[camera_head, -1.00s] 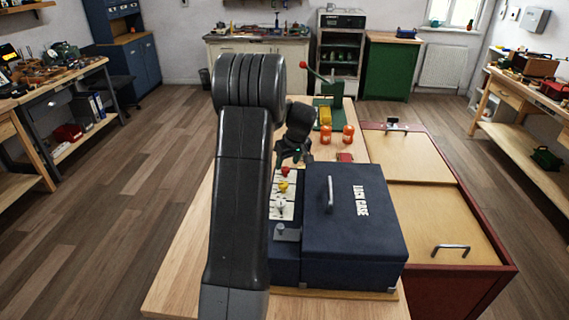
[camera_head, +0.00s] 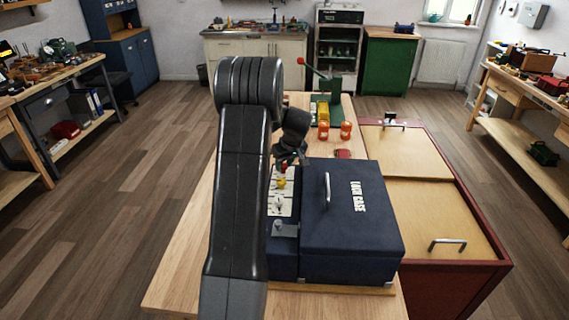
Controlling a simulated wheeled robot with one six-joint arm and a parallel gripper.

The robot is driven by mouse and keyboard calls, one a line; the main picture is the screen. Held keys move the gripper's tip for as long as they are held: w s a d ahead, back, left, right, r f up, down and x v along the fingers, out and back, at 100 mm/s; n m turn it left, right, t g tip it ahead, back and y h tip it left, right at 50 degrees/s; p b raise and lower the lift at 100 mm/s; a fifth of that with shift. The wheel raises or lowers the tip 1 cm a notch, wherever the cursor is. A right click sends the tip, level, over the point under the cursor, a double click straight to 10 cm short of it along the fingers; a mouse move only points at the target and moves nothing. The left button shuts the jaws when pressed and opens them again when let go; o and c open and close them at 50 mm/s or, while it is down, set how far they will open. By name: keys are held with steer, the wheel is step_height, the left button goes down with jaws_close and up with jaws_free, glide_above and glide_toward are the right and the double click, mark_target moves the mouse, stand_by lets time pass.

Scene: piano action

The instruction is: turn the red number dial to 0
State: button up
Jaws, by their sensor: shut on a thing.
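The red number dial (camera_head: 283,168) is the farthest of the dials on a pale panel (camera_head: 288,208) at the left side of a dark blue case (camera_head: 350,250). Only a small bit of red shows, and its number cannot be read. My gripper (camera_head: 284,163) is over the red dial and shut on it, with its fingers small and partly hidden. A yellow dial (camera_head: 281,183) and a whitish dial (camera_head: 279,203) sit nearer on the same panel. My arm hides what lies left of the panel.
The case lid with a handle (camera_head: 327,190) is closed. A red-edged cabinet (camera_head: 440,210) adjoins on the right.

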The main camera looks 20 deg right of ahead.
steer(key=m+b, duration=0.1)
steer(key=m, duration=0.1)
steer(key=m+h+b, duration=0.1)
steer(key=b, duration=0.1)
steer(key=shift+a+f+m, duration=0.15)
steer(key=shift+a+m, duration=0.05)
steer(key=shift+m, duration=0.2)
steer(key=m+h+b, duration=0.1)
steer(key=m, duration=0.1)
steer(key=m+h+b, duration=0.1)
steer(key=m+b, duration=0.1)
steer(key=shift+w+a+m+g, duration=0.1)
steer(key=shift+m+g, duration=0.2)
steer(key=m+h+b, duration=0.1)
steer(key=m+b, duration=0.1)
steer(key=m, duration=0.1)
steer(key=shift+w+a+g, duration=0.1)
steer(key=shift+g, duration=0.3)
steer(key=shift+w+m+g+h+b, duration=0.15)
steer(key=shift+m+g+b, duration=0.3)
steer(key=shift+m, duration=0.65)
steer(key=shift+s+m+g+h+b, duration=0.1)
steer(key=shift+m+g+h+b, duration=0.15)
steer(key=shift+m+b, duration=0.65)
steer(key=shift+r+m, duration=0.2)
steer(key=shift+m, duration=0.2)
steer(key=o, duration=0.9)
steer(key=shift+o, duration=0.2)
steer(key=v, duration=1.4)
steer(key=shift+w, duration=0.15)
